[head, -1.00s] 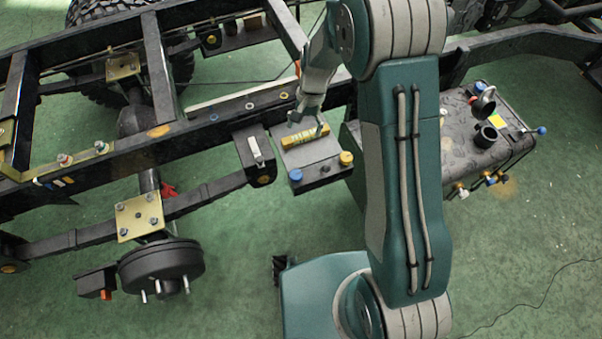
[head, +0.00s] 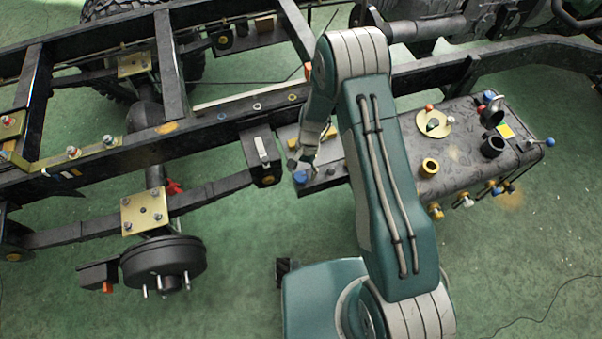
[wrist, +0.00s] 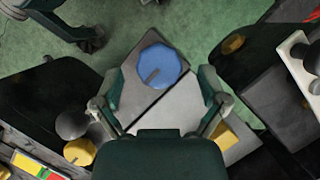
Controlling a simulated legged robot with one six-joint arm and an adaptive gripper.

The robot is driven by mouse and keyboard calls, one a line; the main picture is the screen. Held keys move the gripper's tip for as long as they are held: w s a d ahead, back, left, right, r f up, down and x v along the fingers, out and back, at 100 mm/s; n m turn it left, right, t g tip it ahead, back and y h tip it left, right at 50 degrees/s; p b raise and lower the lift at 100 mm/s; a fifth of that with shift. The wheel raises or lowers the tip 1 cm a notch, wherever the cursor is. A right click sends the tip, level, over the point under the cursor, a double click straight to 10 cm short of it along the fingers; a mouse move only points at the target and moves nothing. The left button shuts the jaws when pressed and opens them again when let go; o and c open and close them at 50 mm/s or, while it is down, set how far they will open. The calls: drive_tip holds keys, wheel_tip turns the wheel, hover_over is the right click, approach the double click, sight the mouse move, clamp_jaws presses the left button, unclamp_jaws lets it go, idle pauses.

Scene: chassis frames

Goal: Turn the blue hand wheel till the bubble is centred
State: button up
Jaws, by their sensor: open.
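The blue hand wheel (head: 300,177) is a small round knob at the front left corner of a grey block (head: 325,178) on the chassis side. In the wrist view the blue wheel (wrist: 158,64) has a dark slot-like mark and lies between and slightly beyond my fingertips. My gripper (head: 303,163) is open and empty, just above and behind the wheel. In the wrist view its two fingers (wrist: 160,88) stand apart over the block, with no clear contact with the wheel. A yellow level (head: 330,132) is mostly hidden by my arm. I cannot see its bubble.
A black bracket with a white lever (head: 263,150) stands close to the left of the block. A dark tank (head: 460,155) with necks and small taps is to the right. The black chassis rail (head: 215,130) runs behind. Green floor in front is open.

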drive_tip(key=shift+s+a+f, duration=0.1)
drive_tip(key=shift+s+f, duration=0.1)
drive_tip(key=shift+f, duration=0.2)
drive_tip(key=c, duration=1.1)
drive_tip(key=shift+c, duration=0.2)
drive_tip(key=n+h, duration=0.1)
drive_tip(key=n, duration=0.2)
drive_tip(key=n+h, duration=0.1)
drive_tip(key=n, duration=0.1)
drive_tip(key=shift+a+n+g, duration=0.1)
drive_tip(key=shift+n+g, duration=0.2)
drive_tip(key=shift+n, duration=0.1)
drive_tip(key=n+h, duration=0.1)
drive_tip(key=n, duration=0.2)
drive_tip(key=n+h, duration=0.1)
drive_tip(key=n, duration=0.2)
drive_tip(key=shift+h, duration=0.3)
drive_tip(key=n+t, duration=0.1)
drive_tip(key=n, duration=0.2)
drive_tip(key=n+t+h, duration=0.1)
drive_tip(key=n, duration=0.2)
drive_tip(key=shift+s+a+n+t+h, duration=0.1)
drive_tip(key=shift+n+t+h, duration=0.2)
drive_tip(key=n+t, duration=0.1)
drive_tip(key=n, duration=0.2)
drive_tip(key=n+t, duration=0.1)
drive_tip(key=n, duration=0.2)
drive_tip(key=shift+h, duration=0.3)
drive_tip(key=shift+n, duration=0.3)
